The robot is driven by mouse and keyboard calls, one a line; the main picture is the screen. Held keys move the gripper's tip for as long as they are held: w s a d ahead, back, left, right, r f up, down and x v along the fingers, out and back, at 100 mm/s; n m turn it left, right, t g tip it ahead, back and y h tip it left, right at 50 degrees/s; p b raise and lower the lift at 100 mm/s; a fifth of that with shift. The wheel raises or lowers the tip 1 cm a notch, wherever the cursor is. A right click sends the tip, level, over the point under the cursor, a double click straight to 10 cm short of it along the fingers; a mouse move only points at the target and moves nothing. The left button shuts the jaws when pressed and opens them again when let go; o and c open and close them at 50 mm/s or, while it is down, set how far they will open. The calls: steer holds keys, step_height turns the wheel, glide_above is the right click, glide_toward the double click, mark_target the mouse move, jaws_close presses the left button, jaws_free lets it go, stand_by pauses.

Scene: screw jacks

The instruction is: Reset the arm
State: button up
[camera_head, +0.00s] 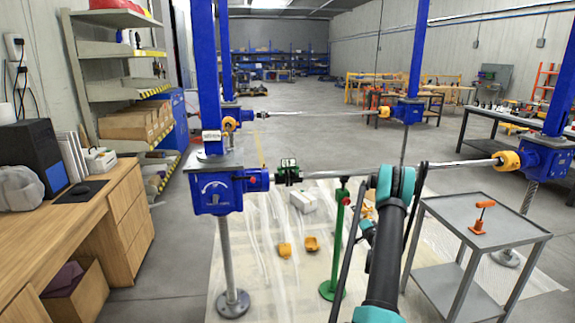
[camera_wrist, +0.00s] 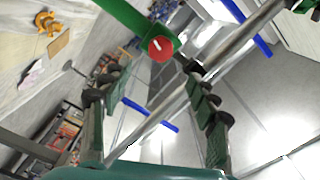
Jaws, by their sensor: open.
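My gripper (camera_wrist: 155,88) is open in the wrist view, its two dark green fingers spread apart with nothing clamped. A metal shaft (camera_wrist: 235,47) runs diagonally across that view and crosses the space between the fingers; whether it touches them I cannot tell. Beyond the fingers is a green bar with a red round knob (camera_wrist: 160,48). In the head view my black and teal arm (camera_head: 388,235) reaches forward from the bottom to the near shaft (camera_head: 450,164), and my fingers are hidden there. A green stand (camera_head: 337,240) rises under this shaft, left of my arm.
A grey cart (camera_head: 450,210) with an orange tool (camera_head: 482,216) is close right of my arm. Orange parts (camera_head: 311,243) lie on the floor sheet. A wooden desk (camera_head: 110,200) is left.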

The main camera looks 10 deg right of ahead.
steer(key=s+a+r+n+g+y, duration=0.2)
steer(key=s+a+r+n+g, duration=0.15)
steer(key=a+r, duration=0.5)
steer(key=s+a+r+n+g+y, duration=0.25)
steer(key=s+a+r, duration=0.2)
steer(key=a, duration=0.75)
steer(key=s+a+r+n+g, duration=0.1)
steer(key=s+a+r+n, duration=0.15)
steer(key=s+a, duration=0.4)
steer(key=s+a+n+g+h, duration=0.1)
steer(key=s+a+g, duration=0.1)
steer(key=s, duration=0.7)
steer(key=s+a+n+g+h, duration=0.1)
steer(key=s+a+g, duration=0.15)
steer(key=s, duration=0.55)
steer(key=s+d+f+n+g+h, duration=0.1)
steer(key=s+f, duration=0.1)
steer(key=s, duration=0.7)
steer(key=s+d+f+n+g+h, duration=0.1)
steer(key=s+f+h, duration=0.1)
steer(key=s, duration=0.8)
steer(key=shift+s+f, duration=0.3)
steer(key=shift+f, duration=0.3)
